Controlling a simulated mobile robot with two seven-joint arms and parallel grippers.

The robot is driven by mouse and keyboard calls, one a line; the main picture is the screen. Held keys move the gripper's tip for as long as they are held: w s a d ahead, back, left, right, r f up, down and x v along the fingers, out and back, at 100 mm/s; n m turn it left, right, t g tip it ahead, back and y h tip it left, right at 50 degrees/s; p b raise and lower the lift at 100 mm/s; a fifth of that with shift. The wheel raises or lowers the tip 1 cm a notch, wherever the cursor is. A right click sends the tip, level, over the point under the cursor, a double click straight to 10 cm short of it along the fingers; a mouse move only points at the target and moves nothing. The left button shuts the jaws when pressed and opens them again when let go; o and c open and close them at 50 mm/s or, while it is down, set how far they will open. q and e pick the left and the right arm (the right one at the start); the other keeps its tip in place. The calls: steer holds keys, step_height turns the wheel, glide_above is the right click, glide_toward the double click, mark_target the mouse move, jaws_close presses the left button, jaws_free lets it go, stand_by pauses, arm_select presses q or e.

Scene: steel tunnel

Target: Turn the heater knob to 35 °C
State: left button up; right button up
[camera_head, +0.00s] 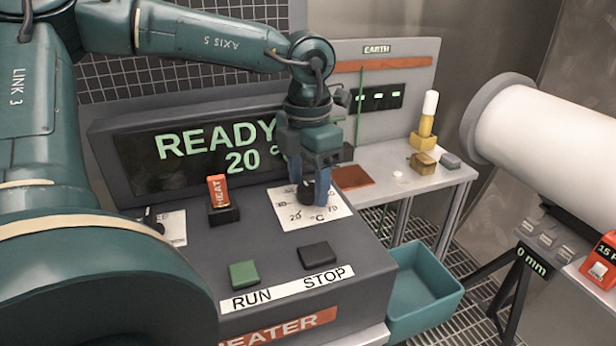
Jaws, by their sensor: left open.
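The heater (355,268) is a dark grey console with a tilted display (150,160) reading "READY" and "20 °", partly hidden by my left arm. The black heater knob (306,193) sits on a white dial plate (300,216) with temperature marks and "°C". My left gripper (315,190) points down over the dial with its blue fingers on either side of the knob. It is open, and I cannot tell whether the fingers touch the knob. The knob's pointer is hidden. My right gripper is not in view.
A green RUN button (243,274) and black STOP button (317,256) are at the console's front. An orange HEAT piece (218,190) stands left of the dial. A teal bin (424,290) sits right, below a side table (400,172) and a white cylinder (545,135).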

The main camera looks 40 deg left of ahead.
arm_select(q)
steer(key=shift+c, duration=0.4)
steer(key=c, duration=0.9)
steer(key=shift+m, duration=0.3)
